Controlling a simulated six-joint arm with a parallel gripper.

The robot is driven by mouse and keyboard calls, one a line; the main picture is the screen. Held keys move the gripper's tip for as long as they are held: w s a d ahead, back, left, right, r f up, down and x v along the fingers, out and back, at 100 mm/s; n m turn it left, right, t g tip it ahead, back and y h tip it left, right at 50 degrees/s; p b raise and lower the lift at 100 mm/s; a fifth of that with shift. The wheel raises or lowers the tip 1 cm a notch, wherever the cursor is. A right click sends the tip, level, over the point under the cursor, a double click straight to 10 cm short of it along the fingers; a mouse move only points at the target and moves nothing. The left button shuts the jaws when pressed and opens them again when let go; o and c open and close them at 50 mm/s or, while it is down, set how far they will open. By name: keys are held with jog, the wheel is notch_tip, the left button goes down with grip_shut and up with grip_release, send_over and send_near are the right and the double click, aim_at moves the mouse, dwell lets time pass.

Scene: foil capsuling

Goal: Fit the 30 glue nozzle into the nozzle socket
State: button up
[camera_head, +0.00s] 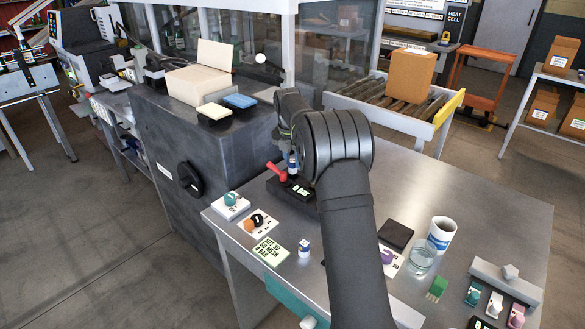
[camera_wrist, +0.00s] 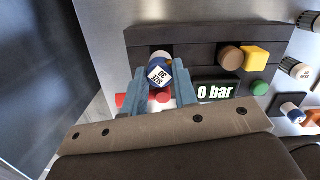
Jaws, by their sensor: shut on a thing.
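My gripper (camera_wrist: 160,90) is shut on a small blue nozzle (camera_wrist: 156,84). Its white label appears upside down and seems to read SIZE 30. In the head view the blue nozzle (camera_head: 292,161) shows at the end of my arm, just above or at the dark pressure block (camera_head: 276,188). The block also shows in the wrist view (camera_wrist: 200,37), with a "0 bar" display (camera_wrist: 215,91). A pale rounded part shows at the nozzle's far end. The nozzle socket is not clearly seen, and I cannot tell whether the nozzle touches it.
A red lever (camera_head: 277,171) stands on the block beside the nozzle. Brown (camera_wrist: 230,57) and yellow (camera_wrist: 255,58) knobs are to the right. A teal part (camera_head: 231,198), an orange-black part (camera_head: 253,221) and a size card (camera_head: 271,250) lie nearer. A cup (camera_head: 441,233) stands right of my arm.

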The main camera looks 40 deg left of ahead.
aim_at(292, 162)
jog(key=shift+f, duration=1.7)
jog(key=shift+f, duration=0.15)
jog(key=o, duration=1)
jog(key=r, duration=0.4)
jog(key=s+r, duration=0.1)
jog(key=r, duration=0.7)
jog(key=shift+s+d+r, duration=0.1)
jog(key=shift+s+d, duration=0.05)
jog(key=shift+s, duration=0.05)
